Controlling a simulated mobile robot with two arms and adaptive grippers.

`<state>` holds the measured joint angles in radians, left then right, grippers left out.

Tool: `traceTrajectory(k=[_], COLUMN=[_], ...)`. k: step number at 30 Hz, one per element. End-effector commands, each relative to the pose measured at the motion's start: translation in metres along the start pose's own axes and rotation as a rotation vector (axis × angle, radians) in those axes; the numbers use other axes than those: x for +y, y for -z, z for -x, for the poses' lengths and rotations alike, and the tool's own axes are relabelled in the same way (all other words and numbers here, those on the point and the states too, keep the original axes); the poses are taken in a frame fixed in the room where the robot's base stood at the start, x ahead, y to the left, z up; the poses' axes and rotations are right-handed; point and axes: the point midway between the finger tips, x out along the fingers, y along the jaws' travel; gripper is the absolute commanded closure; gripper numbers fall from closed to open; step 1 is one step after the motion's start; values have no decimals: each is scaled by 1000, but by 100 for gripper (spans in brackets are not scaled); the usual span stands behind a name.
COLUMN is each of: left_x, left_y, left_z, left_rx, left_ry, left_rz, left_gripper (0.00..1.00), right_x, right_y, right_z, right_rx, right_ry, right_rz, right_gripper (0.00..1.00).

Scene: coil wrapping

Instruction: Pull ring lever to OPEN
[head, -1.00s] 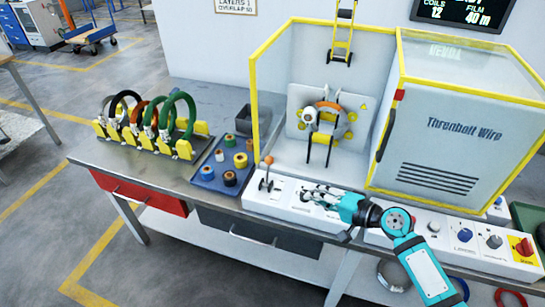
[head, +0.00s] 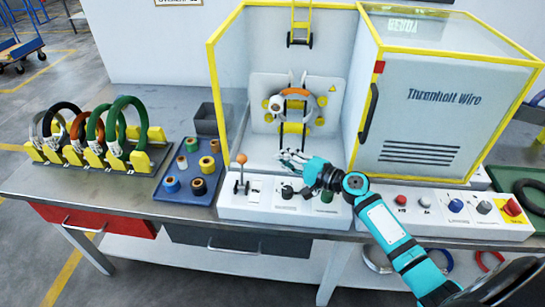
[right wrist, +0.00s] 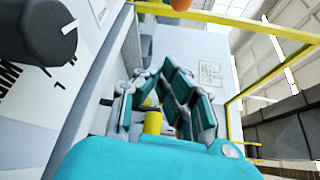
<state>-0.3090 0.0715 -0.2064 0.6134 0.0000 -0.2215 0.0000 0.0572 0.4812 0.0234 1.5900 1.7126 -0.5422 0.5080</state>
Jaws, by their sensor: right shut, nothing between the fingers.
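A lever with an orange ball knob (head: 241,158) stands roughly upright on the left end of the white control panel (head: 229,205). I cannot read its label. An orange-banded coil (head: 302,98) sits at the ring mechanism inside the yellow-framed machine. My right gripper (head: 283,157) is shut and empty. It hovers over the panel's back edge, to the right of the lever and apart from it. Its teal and grey fingers (right wrist: 172,98) fill the middle of the right wrist view, and an orange piece (right wrist: 180,4) shows at the top edge there. My left gripper is out of view.
A cabinet (head: 425,120) with a dark handle stands right of the machine opening. Knobs and a red switch (head: 512,207) line the right panel. A blue tray (head: 188,170) of rolls and a yellow rack (head: 93,158) with several coils stand left.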

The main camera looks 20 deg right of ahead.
Motion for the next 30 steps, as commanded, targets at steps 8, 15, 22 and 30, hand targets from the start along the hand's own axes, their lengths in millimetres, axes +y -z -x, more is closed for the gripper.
traceTrajectory(k=[8,15,22,30], left_x=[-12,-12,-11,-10], left_y=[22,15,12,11], left_z=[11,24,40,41], left_rx=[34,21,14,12], left_ry=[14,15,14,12], left_rz=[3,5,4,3], left_gripper=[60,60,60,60], right_x=[-3,-4,-3,0], right_y=[-1,-10,-34,-39], right_z=[-56,-84,-75,-73], right_rx=[0,-3,-2,-1], right_ry=[2,-4,-1,-1], right_rz=[-1,2,1,2], right_gripper=[100,100,100,100])
